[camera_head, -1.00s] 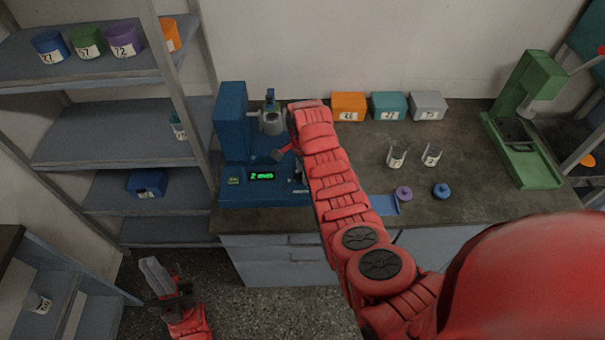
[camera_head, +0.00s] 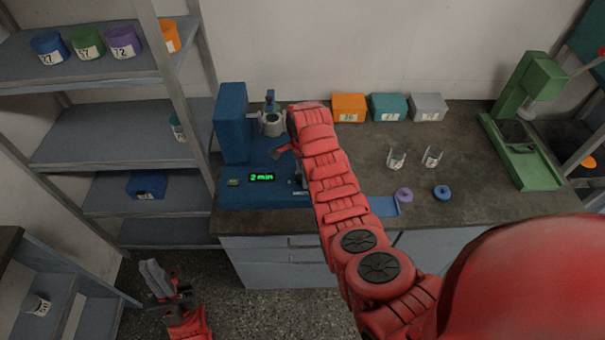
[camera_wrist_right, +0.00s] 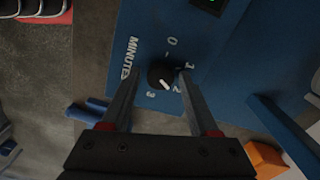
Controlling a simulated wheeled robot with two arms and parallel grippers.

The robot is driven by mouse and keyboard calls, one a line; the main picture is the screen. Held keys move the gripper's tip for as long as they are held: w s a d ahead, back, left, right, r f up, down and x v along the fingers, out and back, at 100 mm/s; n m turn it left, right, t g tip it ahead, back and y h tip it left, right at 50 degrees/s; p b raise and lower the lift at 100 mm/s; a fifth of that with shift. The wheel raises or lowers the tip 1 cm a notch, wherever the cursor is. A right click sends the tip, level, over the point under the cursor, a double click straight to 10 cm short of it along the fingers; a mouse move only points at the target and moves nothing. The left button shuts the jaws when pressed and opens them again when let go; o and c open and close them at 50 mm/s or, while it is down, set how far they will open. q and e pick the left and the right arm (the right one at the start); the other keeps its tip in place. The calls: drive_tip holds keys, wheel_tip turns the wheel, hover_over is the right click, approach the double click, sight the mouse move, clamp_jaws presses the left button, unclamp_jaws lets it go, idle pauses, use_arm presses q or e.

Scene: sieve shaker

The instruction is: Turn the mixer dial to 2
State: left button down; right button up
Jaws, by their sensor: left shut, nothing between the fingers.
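The blue mixer (camera_head: 232,125) stands at the left end of the counter, and its green display (camera_head: 261,177) appears to read 2 MIN. In the right wrist view, the black dial (camera_wrist_right: 161,75) sits on the blue panel marked MINUTES, with numbers 0 to 3. Its white pointer line points toward the 2. My right gripper (camera_wrist_right: 157,86) is open, one finger on each side of the dial, with a gap visible. In the head view my right arm partly covers the mixer's front, and the dial is hard to make out. My left gripper (camera_head: 155,275) is shut and empty, low over the floor.
Orange (camera_head: 349,107), teal (camera_head: 388,107) and grey (camera_head: 428,107) boxes stand at the counter's back. Two glass beakers, a purple lid (camera_head: 404,195) and a blue lid (camera_head: 442,192) lie right of my arm. A green press (camera_head: 530,120) stands far right. Shelves (camera_head: 110,135) rise at left.

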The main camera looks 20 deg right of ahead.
drive_tip(key=shift+o, duration=0.4)
drive_tip(key=shift+w+r+b, duration=0.1)
drive_tip(key=shift+r+b, duration=0.25)
drive_tip(key=shift+r, duration=0.2)
wheel_tip(320, 180, up, 3)
drive_tip(key=shift+b, duration=0.65)
wheel_tip(320, 180, up, 13)
drive_tip(key=p, duration=0.3)
drive_tip(key=shift+r, duration=0.15)
